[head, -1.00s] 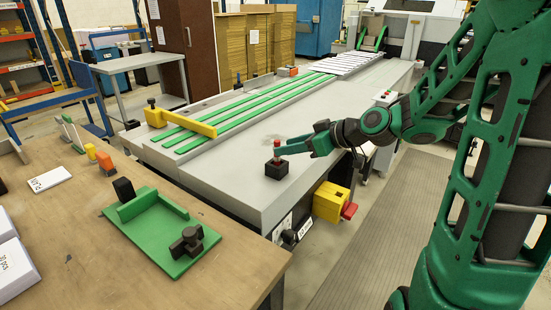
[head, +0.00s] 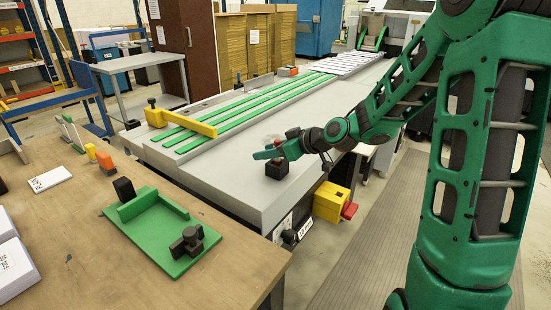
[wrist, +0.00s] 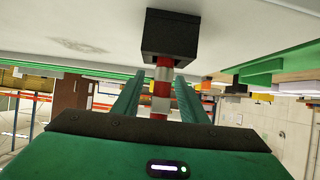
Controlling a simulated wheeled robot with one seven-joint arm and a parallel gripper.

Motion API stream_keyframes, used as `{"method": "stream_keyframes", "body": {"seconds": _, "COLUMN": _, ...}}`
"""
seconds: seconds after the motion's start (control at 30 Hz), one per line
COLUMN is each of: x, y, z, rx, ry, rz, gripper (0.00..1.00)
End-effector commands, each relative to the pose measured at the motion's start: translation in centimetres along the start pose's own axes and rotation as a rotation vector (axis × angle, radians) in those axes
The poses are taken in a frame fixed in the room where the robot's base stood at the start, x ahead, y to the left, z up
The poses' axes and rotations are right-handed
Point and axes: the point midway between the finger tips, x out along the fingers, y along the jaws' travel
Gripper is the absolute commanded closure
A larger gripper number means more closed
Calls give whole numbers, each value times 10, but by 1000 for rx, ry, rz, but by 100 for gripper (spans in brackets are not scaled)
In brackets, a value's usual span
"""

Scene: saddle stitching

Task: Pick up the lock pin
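The lock pin (wrist: 162,88), striped red and white, stands in a black block (head: 277,171) on the front corner of the grey machine bed. In the wrist view, which is upside down, the block (wrist: 169,36) is at the top. My gripper (head: 272,154) is above the block, with its green fingers on either side of the pin. My gripper (wrist: 160,92) looks open in the wrist view, with gaps between fingers and pin. In the head view the fingers hide most of the pin.
The grey machine bed (head: 225,180) has green strips and a yellow bar (head: 182,122) toward the back left. A yellow box (head: 327,200) hangs on its front side. A wooden table (head: 110,265) at left holds a green fixture (head: 150,225) with black knobs.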

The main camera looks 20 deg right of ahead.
Motion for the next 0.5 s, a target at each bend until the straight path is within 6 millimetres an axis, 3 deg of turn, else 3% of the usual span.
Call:
{"method": "stream_keyframes", "body": {"seconds": 0.1, "x": 0, "y": 0, "z": 0, "rx": 0, "ry": 0, "rz": 0, "gripper": 61}}
{"method": "stream_keyframes", "body": {"seconds": 0.27, "x": 0, "y": 0, "z": 0, "rx": 0, "ry": 0, "rz": 0, "gripper": 99}}
{"method": "stream_keyframes", "body": {"seconds": 0.5, "x": -1, "y": 0, "z": 0, "rx": 0, "ry": 0, "rz": 0, "gripper": 100}}
